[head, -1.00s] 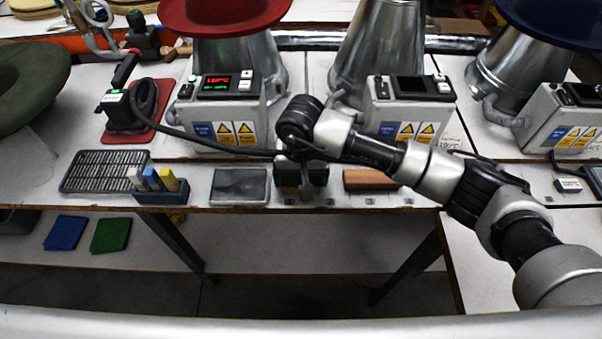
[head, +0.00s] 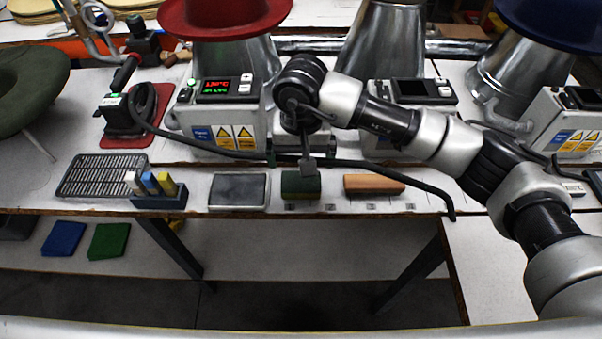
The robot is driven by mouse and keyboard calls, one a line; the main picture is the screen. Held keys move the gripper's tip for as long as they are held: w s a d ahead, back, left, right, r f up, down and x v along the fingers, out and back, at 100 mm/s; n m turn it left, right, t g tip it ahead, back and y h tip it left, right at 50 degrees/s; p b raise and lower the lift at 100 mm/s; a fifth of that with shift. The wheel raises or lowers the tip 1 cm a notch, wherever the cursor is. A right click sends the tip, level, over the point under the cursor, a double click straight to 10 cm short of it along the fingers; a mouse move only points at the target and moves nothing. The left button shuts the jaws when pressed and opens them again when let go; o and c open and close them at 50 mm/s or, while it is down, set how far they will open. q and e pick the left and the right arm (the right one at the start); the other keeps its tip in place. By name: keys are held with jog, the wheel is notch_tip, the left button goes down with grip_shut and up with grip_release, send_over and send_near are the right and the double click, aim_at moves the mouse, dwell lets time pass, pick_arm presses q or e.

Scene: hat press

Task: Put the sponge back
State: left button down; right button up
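A dark green block (head: 301,187), possibly the sponge, lies on the front strip of the bench between a grey pad and an orange-brown block. My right gripper (head: 308,166) points down at the block's back top edge, seeming to overlap it. Whether it touches the block, and whether its fingers are open or shut, I cannot tell. My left gripper is not in view.
A grey pad (head: 239,190) and an orange-brown block (head: 373,184) flank the green block. A black cable (head: 400,172) runs behind them and over the front edge. A holder (head: 160,199) with coloured sticks and a metal grate (head: 101,175) are left.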

jog(key=shift+r, duration=2.05)
